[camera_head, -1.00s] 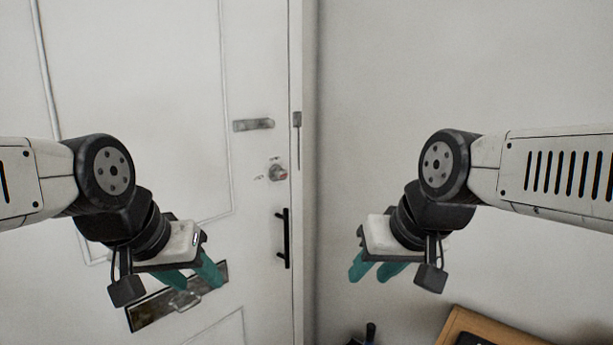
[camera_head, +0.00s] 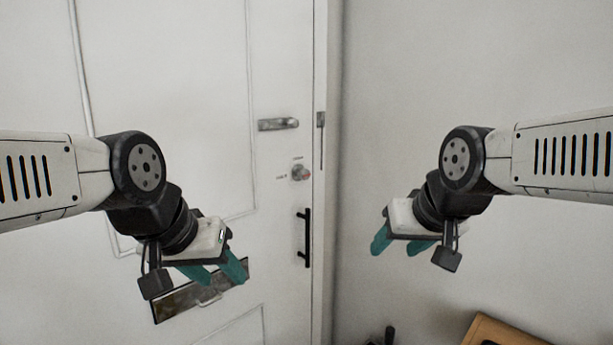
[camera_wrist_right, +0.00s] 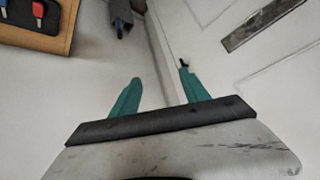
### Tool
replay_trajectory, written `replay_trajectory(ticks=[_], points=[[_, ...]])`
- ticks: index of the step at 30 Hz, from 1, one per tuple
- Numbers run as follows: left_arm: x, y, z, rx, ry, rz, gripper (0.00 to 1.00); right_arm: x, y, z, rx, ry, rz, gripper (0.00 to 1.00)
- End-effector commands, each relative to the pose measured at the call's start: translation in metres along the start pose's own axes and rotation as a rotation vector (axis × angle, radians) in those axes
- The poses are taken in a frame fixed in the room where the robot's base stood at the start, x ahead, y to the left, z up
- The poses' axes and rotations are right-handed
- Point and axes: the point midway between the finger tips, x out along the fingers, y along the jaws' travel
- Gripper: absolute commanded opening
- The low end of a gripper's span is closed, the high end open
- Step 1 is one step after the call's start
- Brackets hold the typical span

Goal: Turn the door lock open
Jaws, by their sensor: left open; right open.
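The door lock is a small round metal knob (camera_head: 300,173) with a reddish part and tiny labels beside it, on the white door (camera_head: 200,60) near its right edge. A metal latch (camera_head: 278,124) sits above it and a black bar handle (camera_head: 304,238) below it. My left gripper (camera_head: 218,275) is open and empty, in front of the door, lower left of the knob. My right gripper (camera_head: 402,248) is open and empty, in front of the wall to the right of the door. Its teal fingers (camera_wrist_right: 160,95) also show apart in the right wrist view.
A dark mail-slot plate (camera_head: 180,303) is low on the door, partly behind my left gripper. A wooden board (camera_head: 500,332) is at the lower right, with a dark object (camera_head: 389,336) left of it. The plain wall (camera_head: 420,70) is bare.

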Motion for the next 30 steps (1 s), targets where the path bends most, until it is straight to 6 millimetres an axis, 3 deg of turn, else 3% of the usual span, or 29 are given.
replay_trajectory(ticks=[3,7,12,15,18,21,24,30], points=[[0.0,0.0,0.0,0.0,0.0,0.0,0.46,0.032,0.024,-0.078,-0.048,0.155,0.062,0.53],[0.0,0.0,0.0,0.0,0.0,0.0,0.46,0.067,0.038,-0.167,-0.145,0.358,0.09,0.53],[0.0,0.0,0.0,0.0,0.0,0.0,0.46,0.116,0.024,-0.255,-0.308,0.6,0.025,0.53],[0.0,0.0,0.0,0.0,0.0,0.0,0.46,0.149,0.001,-0.285,-0.412,0.716,-0.071,0.53],[0.0,0.0,0.0,0.0,0.0,0.0,0.46,0.178,-0.026,-0.296,-0.504,0.804,-0.197,0.53],[0.0,0.0,0.0,0.0,0.0,0.0,0.46,0.2,-0.051,-0.293,-0.572,0.859,-0.322,0.53],[0.0,0.0,0.0,0.0,0.0,0.0,0.46,0.213,-0.068,-0.286,-0.614,0.889,-0.421,0.53],[0.0,0.0,0.0,0.0,0.0,0.0,0.46,0.222,-0.084,-0.281,-0.641,0.908,-0.495,0.53]])
